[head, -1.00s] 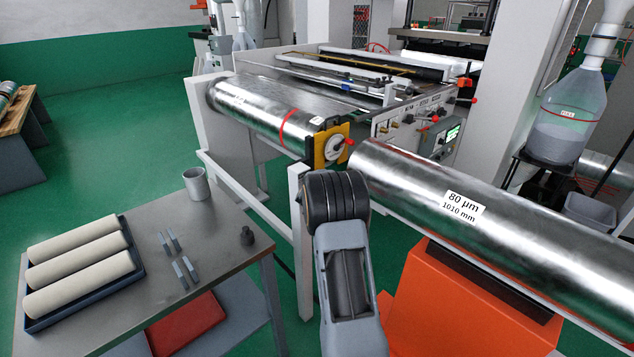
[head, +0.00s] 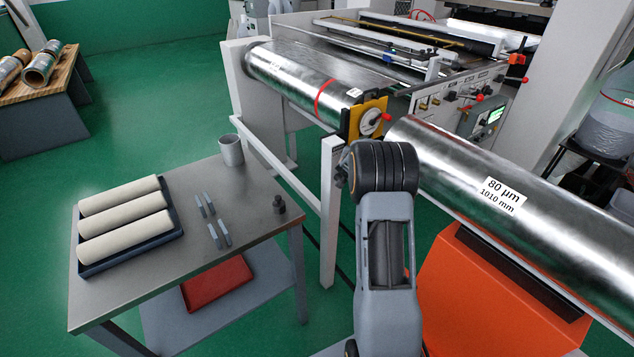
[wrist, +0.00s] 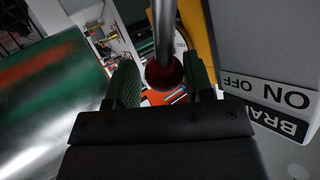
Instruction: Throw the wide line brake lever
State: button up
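The brake lever shows in the wrist view as a grey metal rod with a dark red ball knob (wrist: 165,74). In the head view its red knob (head: 386,117) sticks out from a white dial on a yellow bracket (head: 376,106) at the near end of the foil roll. My gripper (wrist: 163,68) is open, with one green-padded finger on each side of the knob. A gap shows at the left finger; contact on the right is unclear. In the head view my wrist hides the fingers. A label reading ON and OFF (wrist: 270,92) lies right of the lever, above a partly cut-off BRA label.
A large foil roll (head: 530,215) marked 80 µm, 1010 mm lies close right of my wrist, above an orange stand (head: 470,290). A white post (head: 330,210) stands left. A steel table (head: 150,265) bears white rolls, a cup and small tools.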

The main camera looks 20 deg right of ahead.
jog(key=s+a+r+n+y, duration=0.2)
jog(key=s+a, duration=0.4)
jog(key=a, duration=0.3)
jog(key=s+a+r+n+g+y+p, duration=0.1)
jog(key=s+a+r+n+y, duration=0.2)
jog(key=s+a, duration=0.4)
jog(key=s+a+r+n+g+y, duration=0.1)
jog(key=s+a+r+n+y, duration=0.2)
jog(key=a, duration=0.9)
jog(key=shift+s+a+r+y, duration=0.3)
jog(key=shift+s+r+y, duration=0.55)
jog(key=shift+s, duration=0.9)
